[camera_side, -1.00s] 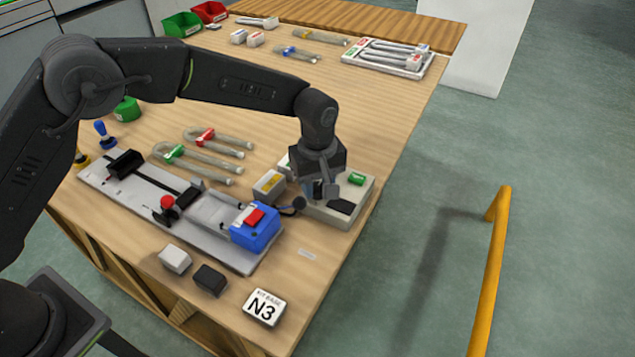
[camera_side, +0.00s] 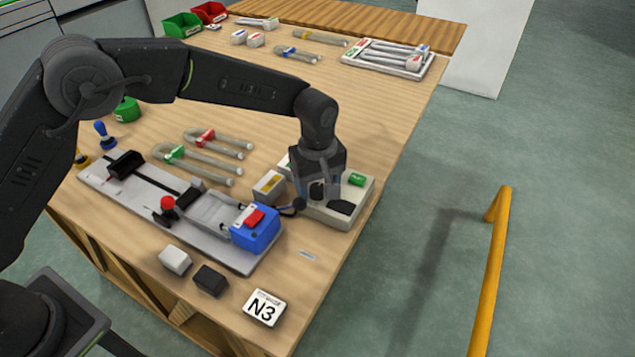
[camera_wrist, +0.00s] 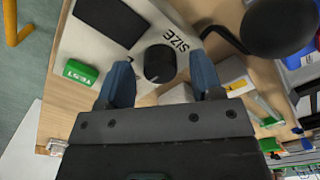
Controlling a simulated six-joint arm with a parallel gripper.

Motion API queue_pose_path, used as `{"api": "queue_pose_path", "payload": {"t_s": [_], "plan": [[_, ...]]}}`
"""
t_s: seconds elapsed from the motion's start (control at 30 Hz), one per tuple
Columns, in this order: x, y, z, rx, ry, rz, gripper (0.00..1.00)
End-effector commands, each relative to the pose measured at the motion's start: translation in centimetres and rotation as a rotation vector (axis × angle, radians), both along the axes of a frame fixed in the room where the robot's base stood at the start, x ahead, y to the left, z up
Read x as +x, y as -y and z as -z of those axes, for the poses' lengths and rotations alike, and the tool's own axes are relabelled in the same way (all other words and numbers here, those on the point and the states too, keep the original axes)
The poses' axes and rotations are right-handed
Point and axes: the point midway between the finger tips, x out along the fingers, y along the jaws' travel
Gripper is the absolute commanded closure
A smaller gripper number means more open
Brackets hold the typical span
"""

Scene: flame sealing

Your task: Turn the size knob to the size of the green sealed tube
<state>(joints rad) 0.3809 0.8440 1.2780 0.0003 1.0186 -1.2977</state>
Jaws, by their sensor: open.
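The black size knob (camera_wrist: 159,64) stands on a pale control box, beside the printed word SIZE, in the wrist view. The box (camera_side: 355,206) also shows in the side view, where my gripper (camera_side: 318,190) hides the knob. My gripper (camera_wrist: 161,82) is open, with one blue fingertip on each side of the knob and gaps visible.
The box carries a green TEST button (camera_wrist: 81,73) and a dark panel (camera_wrist: 110,20). A small box with a yellow label (camera_side: 269,187) stands close left of my gripper. The sealing rig with its blue block (camera_side: 255,230) is further left, with a cable between.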

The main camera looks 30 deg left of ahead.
Motion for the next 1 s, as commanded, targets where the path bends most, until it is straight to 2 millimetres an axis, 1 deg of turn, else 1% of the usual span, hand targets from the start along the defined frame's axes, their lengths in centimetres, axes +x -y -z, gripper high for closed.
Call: {"api": "queue_pose_path", "payload": {"t_s": [0.13, 0.27, 0.5, 0.7, 0.83, 1.0], "plan": [[0.0, 0.0, -0.6, -0.001, 0.002, 0.000, 0.40], [0.1, 0.0, -2.5, -0.002, 0.005, 0.000, 0.40], [0.1, 0.0, -7.9, -0.002, 0.005, 0.000, 0.40], [0.0, 0.0, -11.7, -0.002, 0.004, 0.000, 0.40], [0.0, 0.0, -13.1, 0.000, 0.002, 0.000, 0.40], [0.0, 0.0, -13.8, 0.000, 0.000, 0.000, 0.40]]}}
